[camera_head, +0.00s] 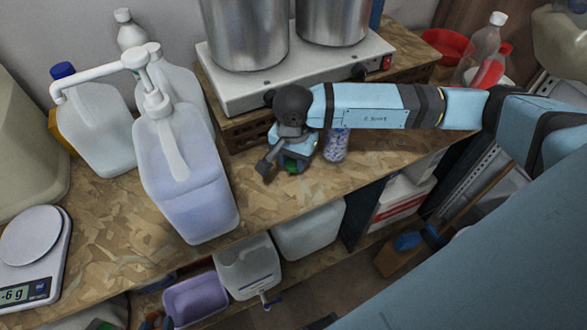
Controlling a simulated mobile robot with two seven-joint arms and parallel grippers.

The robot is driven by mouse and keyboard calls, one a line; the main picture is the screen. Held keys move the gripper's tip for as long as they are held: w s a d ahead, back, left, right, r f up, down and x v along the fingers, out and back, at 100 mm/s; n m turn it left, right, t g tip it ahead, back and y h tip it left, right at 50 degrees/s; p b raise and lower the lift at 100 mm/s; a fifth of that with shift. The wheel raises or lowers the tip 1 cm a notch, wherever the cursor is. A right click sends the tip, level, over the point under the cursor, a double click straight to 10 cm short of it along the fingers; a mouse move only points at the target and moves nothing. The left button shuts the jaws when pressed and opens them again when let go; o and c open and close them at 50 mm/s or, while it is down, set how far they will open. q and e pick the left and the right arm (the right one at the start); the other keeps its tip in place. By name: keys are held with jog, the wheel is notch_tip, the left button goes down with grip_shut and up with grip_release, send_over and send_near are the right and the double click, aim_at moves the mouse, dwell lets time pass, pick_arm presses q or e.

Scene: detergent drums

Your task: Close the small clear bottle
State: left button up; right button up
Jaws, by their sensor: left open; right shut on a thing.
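A small clear bottle (335,146) with bluish contents stands on the wooden bench, just under and beside my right arm. Its top is hidden by the arm. My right gripper (283,168) is to the left of the bottle, low over the bench and apart from it. It is shut on a small green thing (291,168), mostly hidden by the gripper; I cannot tell whether this is a cap. My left gripper is not in view.
A large pump jug (188,180) stands left of my gripper. A hotplate (300,72) with two steel pots is behind it. A scale (35,238) is at far left. The bench (265,205) is bare in front of the gripper, up to its front edge.

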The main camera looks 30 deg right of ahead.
aim_at(293, 161)
notch_tip(293, 161, up, 15)
jog(key=b, duration=0.2)
